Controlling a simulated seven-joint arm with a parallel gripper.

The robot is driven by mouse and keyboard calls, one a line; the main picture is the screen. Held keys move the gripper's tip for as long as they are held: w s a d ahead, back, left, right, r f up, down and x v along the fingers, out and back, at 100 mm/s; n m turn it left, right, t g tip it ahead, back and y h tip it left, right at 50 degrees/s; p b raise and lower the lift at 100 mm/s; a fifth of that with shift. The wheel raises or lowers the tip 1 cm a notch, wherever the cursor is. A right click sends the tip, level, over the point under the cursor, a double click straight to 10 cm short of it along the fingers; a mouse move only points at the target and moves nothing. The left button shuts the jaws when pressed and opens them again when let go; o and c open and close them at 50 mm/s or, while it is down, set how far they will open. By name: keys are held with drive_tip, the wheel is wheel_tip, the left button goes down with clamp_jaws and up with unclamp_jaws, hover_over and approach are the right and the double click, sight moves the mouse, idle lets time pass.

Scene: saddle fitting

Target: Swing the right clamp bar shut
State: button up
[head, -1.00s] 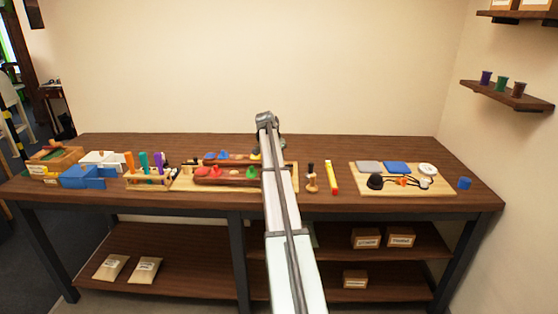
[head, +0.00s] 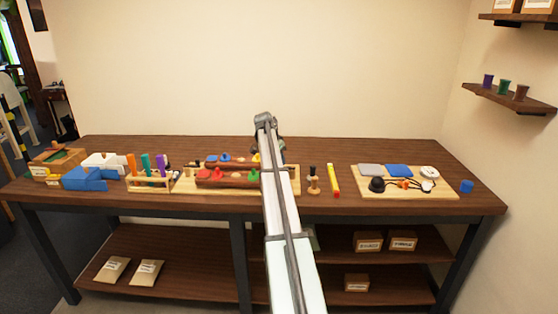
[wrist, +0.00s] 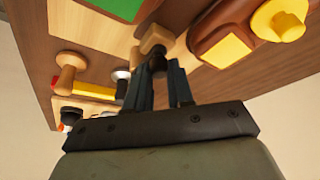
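In the wrist view my gripper (wrist: 160,82) has its dark fingers apart at the base, close to a small wooden block (wrist: 154,38) with a dark part below it. I cannot tell whether the fingers pinch that part. A reddish-brown bar (wrist: 218,28) with a yellow knob (wrist: 282,22) lies to the right of the fingers. In the head view, dark red bars with coloured knobs (head: 222,177) lie on a light wooden board (head: 190,186). My arm covers the board's right part and hides my gripper there. I cannot make out the right clamp bar for certain.
Further right is a board (head: 420,192) with a black knob and cables. A rack of coloured handles (head: 148,183) is on the left. The table's back strip is clear.

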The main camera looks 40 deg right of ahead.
drive_tip(key=o, duration=0.4)
drive_tip(key=v, duration=1.3)
drive_tip(key=shift+a+r, duration=0.15)
drive_tip(key=shift+r, duration=0.2)
drive_tip(key=shift+w, duration=0.1)
